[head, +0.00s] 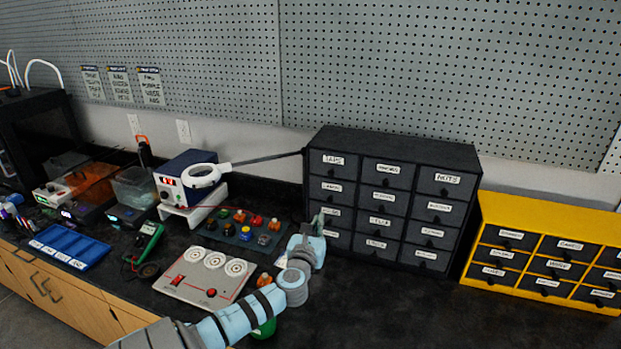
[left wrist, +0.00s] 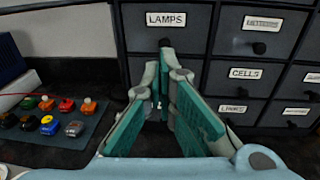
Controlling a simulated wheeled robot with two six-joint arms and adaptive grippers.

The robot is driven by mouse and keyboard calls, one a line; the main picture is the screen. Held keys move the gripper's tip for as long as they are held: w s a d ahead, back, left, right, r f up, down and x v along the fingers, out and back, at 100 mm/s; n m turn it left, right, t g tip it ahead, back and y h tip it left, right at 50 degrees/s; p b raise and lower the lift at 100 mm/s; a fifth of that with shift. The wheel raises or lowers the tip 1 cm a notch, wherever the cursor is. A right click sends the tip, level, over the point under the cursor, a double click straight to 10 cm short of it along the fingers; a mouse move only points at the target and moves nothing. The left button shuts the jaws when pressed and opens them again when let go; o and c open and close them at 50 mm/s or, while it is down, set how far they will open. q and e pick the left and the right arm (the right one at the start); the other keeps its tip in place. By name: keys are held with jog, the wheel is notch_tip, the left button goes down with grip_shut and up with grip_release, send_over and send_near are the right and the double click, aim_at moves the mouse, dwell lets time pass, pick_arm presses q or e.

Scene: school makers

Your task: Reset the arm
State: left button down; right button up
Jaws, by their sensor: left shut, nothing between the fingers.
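My left arm comes in from the bottom left in the head view. Its gripper (head: 319,220) is in front of the left column of the dark drawer cabinet (head: 392,153). In the left wrist view the two teal-padded fingers (left wrist: 165,55) converge at their tips, shut with nothing between them. The tips appear in front of the drawer labelled LAMPS (left wrist: 195,40), just below its label and over its knob area. I cannot tell whether they touch it. All visible drawers look closed. My right gripper is not in view.
A grey panel with round dials (head: 205,277) and a mat with several coloured parts (head: 243,230) lie left of the gripper. A magnifier lamp (head: 204,175) reaches toward the cabinet. A yellow drawer unit (head: 545,212) stands right. The black counter (head: 400,310) is clear in front.

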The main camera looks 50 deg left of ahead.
pick_arm(q)
jog(key=s+d, duration=0.2)
jog(key=d, duration=0.1)
jog(key=shift+s+f, duration=0.1)
